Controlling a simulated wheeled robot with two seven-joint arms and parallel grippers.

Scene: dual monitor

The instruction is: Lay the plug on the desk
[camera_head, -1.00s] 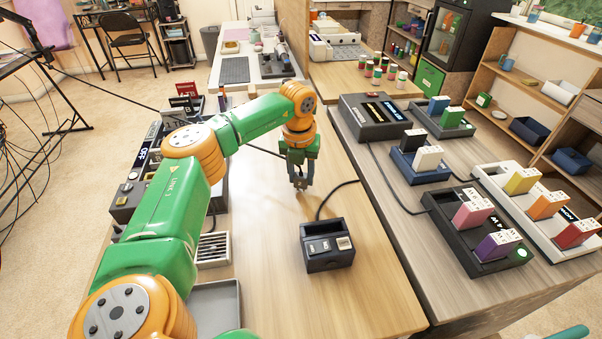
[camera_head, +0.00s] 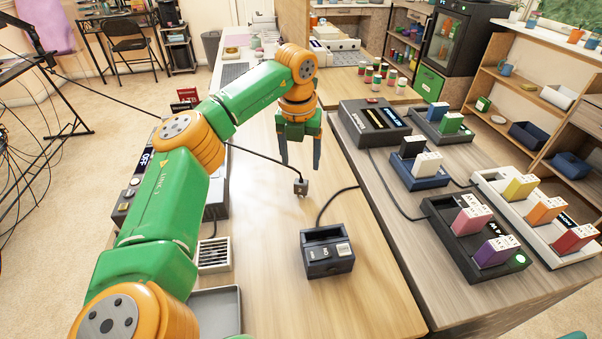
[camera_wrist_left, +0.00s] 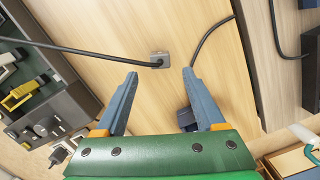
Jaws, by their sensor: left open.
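The plug (camera_head: 301,187) is a small grey block on the end of a black cable. It rests on the wooden desk (camera_head: 270,240), clear of any gripper. In the left wrist view the plug (camera_wrist_left: 159,59) lies on the wood just beyond and between my fingertips. My left gripper (camera_head: 300,166) is open and empty above the plug, with its fingers pointing down; its spread fingers also show in the left wrist view (camera_wrist_left: 162,73). My right gripper is not in view.
A dark socket box (camera_head: 328,250) with a cable stands in front of the plug. A black device (camera_head: 215,195) lies left, partly behind my arm, with a vent block (camera_head: 214,254) and a grey tray (camera_head: 214,308) nearer. Racks of coloured blocks (camera_head: 480,235) fill the right-hand table.

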